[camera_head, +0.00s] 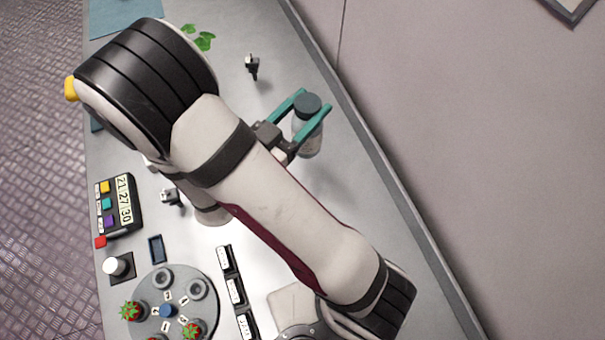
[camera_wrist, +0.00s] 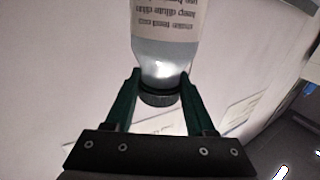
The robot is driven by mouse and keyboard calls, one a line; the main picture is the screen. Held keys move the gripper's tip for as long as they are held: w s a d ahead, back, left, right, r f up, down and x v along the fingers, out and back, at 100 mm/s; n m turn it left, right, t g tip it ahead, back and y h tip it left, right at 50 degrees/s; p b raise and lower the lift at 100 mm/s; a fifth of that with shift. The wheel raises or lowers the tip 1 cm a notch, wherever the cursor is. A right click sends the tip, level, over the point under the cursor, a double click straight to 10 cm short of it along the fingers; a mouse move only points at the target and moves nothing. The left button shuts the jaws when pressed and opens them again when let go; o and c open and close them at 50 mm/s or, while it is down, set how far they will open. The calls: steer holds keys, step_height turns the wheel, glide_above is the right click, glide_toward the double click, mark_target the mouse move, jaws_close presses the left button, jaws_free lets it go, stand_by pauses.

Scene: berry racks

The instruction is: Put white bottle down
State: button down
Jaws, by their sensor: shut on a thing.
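The white bottle (camera_head: 307,140) is a pale, translucent bottle with a dark grey cap. In the head view it stands roughly upright between the teal fingers of my gripper (camera_head: 312,108). In the wrist view the bottle (camera_wrist: 165,50) shows a printed label, and its dark cap end points toward the gripper's palm. My gripper (camera_wrist: 158,85) is shut on the bottle near its neck, one finger on each side. I cannot tell whether the bottle's base touches the table (camera_head: 345,215).
A round rack (camera_head: 150,325) with red berries stands at lower left, near a coloured-button timer box (camera_head: 118,205) and a row of black labelled blocks (camera_head: 235,290). A small black fixture (camera_head: 252,66) stands behind the gripper. The table's raised edge and wall are to the right.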

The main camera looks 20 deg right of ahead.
mark_target(310, 149)
steer(key=s+a+f+m+g, duration=0.1)
steer(key=s+a+f, duration=0.2)
steer(key=f, duration=0.6)
steer(key=shift+s+g+h, duration=0.4)
steer(key=shift+s, duration=0.45)
steer(key=shift+f, duration=0.1)
steer(key=shift+c, duration=1.2)
jaws_free()
